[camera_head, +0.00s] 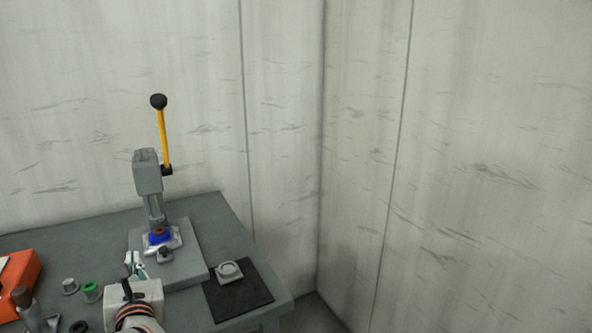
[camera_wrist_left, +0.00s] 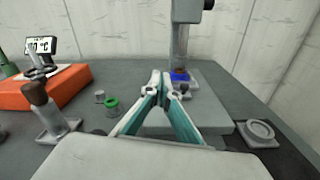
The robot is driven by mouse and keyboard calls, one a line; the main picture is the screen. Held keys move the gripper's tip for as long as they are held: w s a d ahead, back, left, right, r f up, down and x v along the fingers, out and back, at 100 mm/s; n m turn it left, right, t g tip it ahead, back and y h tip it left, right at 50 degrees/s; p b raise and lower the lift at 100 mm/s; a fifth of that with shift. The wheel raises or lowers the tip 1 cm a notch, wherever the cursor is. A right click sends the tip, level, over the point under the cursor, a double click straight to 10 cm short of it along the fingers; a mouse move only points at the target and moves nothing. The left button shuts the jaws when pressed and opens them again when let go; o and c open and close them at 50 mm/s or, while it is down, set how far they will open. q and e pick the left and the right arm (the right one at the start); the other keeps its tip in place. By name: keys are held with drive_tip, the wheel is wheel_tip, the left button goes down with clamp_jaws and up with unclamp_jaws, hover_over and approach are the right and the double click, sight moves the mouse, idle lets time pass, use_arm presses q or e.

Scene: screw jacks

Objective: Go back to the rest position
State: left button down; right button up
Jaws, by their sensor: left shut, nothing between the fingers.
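My left gripper (camera_wrist_left: 160,85) is shut and empty, its fingertips together in the left wrist view. It points at the foot of a grey press (camera_head: 148,175) with a yellow lever and black knob. In the head view my left gripper (camera_head: 134,262) shows small and partly hidden by its own wrist, in front of the press base. A blue part (camera_head: 159,238) with a brownish centre sits on the press under the ram; the blue also shows in the left wrist view (camera_wrist_left: 180,76). I cannot tell whether the fingertips touch anything. My right gripper is not in view.
A black mat (camera_head: 240,291) with a round grey fixture (camera_head: 229,271) lies right of the press. A green-topped part (camera_head: 91,290) and a grey part (camera_head: 70,286) stand left. An orange unit (camera_wrist_left: 62,88) and a brown-handled tool (camera_wrist_left: 50,112) are further left. Walls stand behind.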

use_arm(q)
drive_tip(key=s+d+r+m+t+h, duration=0.3)
drive_tip(key=s+d+r+m+t, duration=0.2)
drive_tip(key=d+r+m+t, duration=0.5)
drive_tip(key=s+d+f+m+g+h, duration=0.25)
drive_tip(key=d+m+h, duration=0.45)
drive_tip(key=m, duration=0.6)
drive_tip(key=s+d+f+m+g+h, duration=0.25)
drive_tip(key=d+f+m+h, duration=0.2)
drive_tip(key=m+h, duration=0.6)
drive_tip(key=s+a+f+m+g+y, duration=0.25)
drive_tip(key=f+m+g+y, duration=0.45)
drive_tip(key=f+m, duration=0.7)
drive_tip(key=s+a+f+g+y, duration=0.35)
drive_tip(key=s+a+f, duration=0.25)
drive_tip(key=a, duration=0.2)
drive_tip(key=s+a+f+g+y, duration=0.3)
drive_tip(key=s+a+f+y, duration=0.3)
drive_tip(key=a, duration=0.3)
drive_tip(key=d+f+n+t+h, duration=0.3)
drive_tip(key=d+f+h, duration=0.5)
drive_tip(key=d+f, duration=0.5)
drive_tip(key=w+d+t, duration=0.1)
drive_tip(key=d, duration=0.2)
drive_tip(key=shift+d+f, duration=0.3)
drive_tip(key=shift+f, duration=0.05)
